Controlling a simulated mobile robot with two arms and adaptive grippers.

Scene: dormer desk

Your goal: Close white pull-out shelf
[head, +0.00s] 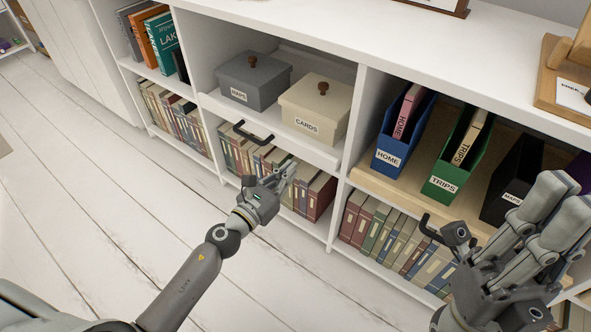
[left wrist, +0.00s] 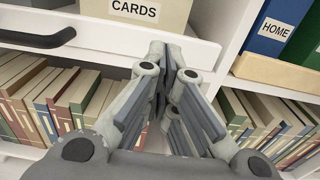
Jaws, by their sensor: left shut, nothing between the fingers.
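The white pull-out shelf (head: 290,141) stands out a little from the white cabinet, with a black bar handle (head: 252,133) on its front. It carries a grey MAPS box (head: 245,85) and a cream CARDS box (head: 312,115). My left gripper (head: 288,170) is shut and empty, just in front of the shelf's right half, right of the handle. In the left wrist view its fingertips (left wrist: 172,50) overlap the shelf front (left wrist: 110,48) below the CARDS label; contact cannot be told. My right gripper (head: 562,200) is at the lower right, its finger gap unclear.
Books (head: 310,190) fill the compartment below the shelf. To the right, a wooden shelf (head: 375,182) holds blue, green and black file holders; a black handle (head: 430,228) shows near my right gripper. White plank floor (head: 95,185) lies free at left.

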